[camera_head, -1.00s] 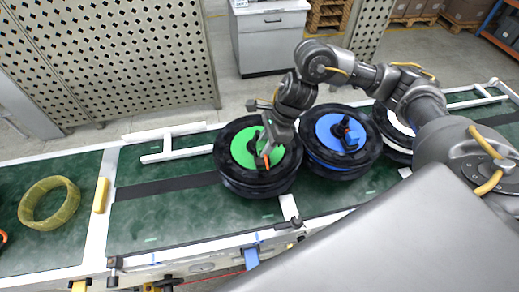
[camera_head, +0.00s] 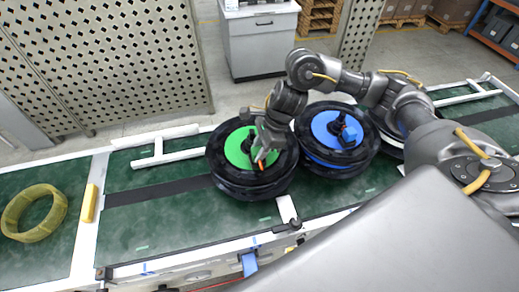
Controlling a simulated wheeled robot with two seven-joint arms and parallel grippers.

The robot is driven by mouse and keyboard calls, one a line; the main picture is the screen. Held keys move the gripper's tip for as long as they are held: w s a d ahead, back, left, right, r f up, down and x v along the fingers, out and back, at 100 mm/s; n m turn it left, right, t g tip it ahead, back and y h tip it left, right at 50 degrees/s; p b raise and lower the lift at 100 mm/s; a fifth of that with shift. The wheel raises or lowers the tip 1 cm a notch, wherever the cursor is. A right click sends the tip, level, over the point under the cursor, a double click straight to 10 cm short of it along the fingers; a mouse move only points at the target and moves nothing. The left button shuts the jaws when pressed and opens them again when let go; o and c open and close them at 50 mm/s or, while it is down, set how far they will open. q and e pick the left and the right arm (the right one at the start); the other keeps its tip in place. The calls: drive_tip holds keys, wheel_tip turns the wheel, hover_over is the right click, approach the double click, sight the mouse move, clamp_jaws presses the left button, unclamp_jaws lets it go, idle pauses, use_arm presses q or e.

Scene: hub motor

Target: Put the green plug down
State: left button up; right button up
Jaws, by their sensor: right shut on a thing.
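My right gripper (camera_head: 262,157) reaches down over the green-faced hub wheel (camera_head: 237,148), which lies flat on the conveyor. It is shut on the green plug at the wheel's middle. The plug itself is mostly hidden by the fingers, and I cannot tell whether it touches the hub. A small orange piece shows at the fingertips. My left gripper is not in view.
A blue-faced wheel (camera_head: 322,124) with a blue plug (camera_head: 350,135) lies close to the right of the green one. Another wheel (camera_head: 388,145) is partly behind my right arm. A yellow ring (camera_head: 20,232) and a yellow block (camera_head: 89,203) lie at left. The green belt (camera_head: 160,222) between is clear.

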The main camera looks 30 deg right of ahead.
drive_tip(key=shift+f, duration=0.2)
drive_tip(key=o, duration=1)
drive_tip(key=shift+c, duration=0.2)
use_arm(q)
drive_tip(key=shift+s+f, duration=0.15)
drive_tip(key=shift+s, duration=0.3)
use_arm(e)
drive_tip(key=shift+r, duration=0.1)
drive_tip(key=shift+r, duration=0.15)
drive_tip(key=shift+w+d+r, duration=0.1)
drive_tip(key=shift+r, duration=0.1)
use_arm(q)
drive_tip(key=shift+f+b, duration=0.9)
drive_tip(key=shift+b, duration=0.05)
use_arm(e)
drive_tip(key=v, duration=1.1)
drive_tip(key=shift+r, duration=0.3)
drive_tip(key=shift+d, duration=0.1)
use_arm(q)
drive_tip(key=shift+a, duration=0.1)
use_arm(e)
drive_tip(key=shift+f, duration=0.1)
